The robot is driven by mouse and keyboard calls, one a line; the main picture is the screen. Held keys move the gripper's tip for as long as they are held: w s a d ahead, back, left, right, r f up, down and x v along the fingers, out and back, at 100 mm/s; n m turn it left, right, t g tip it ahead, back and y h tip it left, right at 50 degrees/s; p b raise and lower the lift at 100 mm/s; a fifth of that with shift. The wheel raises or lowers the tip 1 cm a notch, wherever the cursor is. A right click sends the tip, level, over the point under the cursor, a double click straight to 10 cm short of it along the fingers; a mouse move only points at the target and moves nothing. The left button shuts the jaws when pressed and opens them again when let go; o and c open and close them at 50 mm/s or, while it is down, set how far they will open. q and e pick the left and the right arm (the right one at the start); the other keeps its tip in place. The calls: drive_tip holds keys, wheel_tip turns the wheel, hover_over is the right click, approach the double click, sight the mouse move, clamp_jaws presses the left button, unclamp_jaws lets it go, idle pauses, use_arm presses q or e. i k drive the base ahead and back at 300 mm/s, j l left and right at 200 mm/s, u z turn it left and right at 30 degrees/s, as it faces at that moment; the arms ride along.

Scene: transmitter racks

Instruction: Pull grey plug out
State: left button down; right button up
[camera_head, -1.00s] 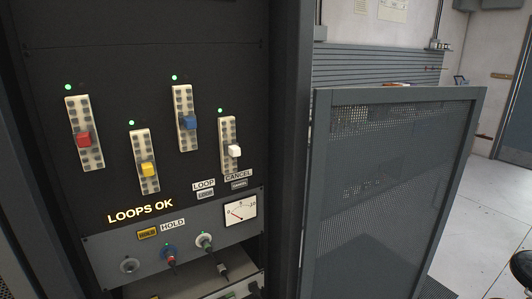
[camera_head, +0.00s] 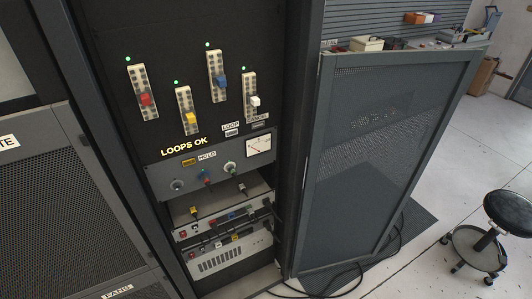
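The rack panel (camera_head: 150,176) with the meter (camera_head: 259,145) carries a row of three round connectors below the HOLD label. A small dark grey plug-like piece (camera_head: 242,188) shows just below the right connector, and a yellow-marked one (camera_head: 195,211) shows lower left. They are too small to tell for sure which is the grey plug or how each is seated. Neither of my grippers is in view.
Red, yellow, blue and white sliders (camera_head: 255,101) sit above the lit LOOPS OK sign (camera_head: 184,146). Lower units (camera_head: 220,263) stick out beneath. An open mesh door (camera_head: 370,150) stands right of the rack. A black cable (camera_head: 345,283) and a stool (camera_head: 508,212) are on the floor.

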sight(250, 213)
drive_tip(key=i+l+u, duration=0.1)
drive_tip(key=i+l, duration=0.15)
drive_tip(key=i+l+u, duration=0.1)
drive_tip(key=l, duration=0.4)
drive_tip(key=i+l+u, duration=0.15)
drive_tip(key=l, duration=0.35)
drive_tip(key=i+l+u, duration=0.1)
drive_tip(key=l, duration=0.45)
drive_tip(key=i+l+u, duration=0.15)
drive_tip(key=l, duration=0.35)
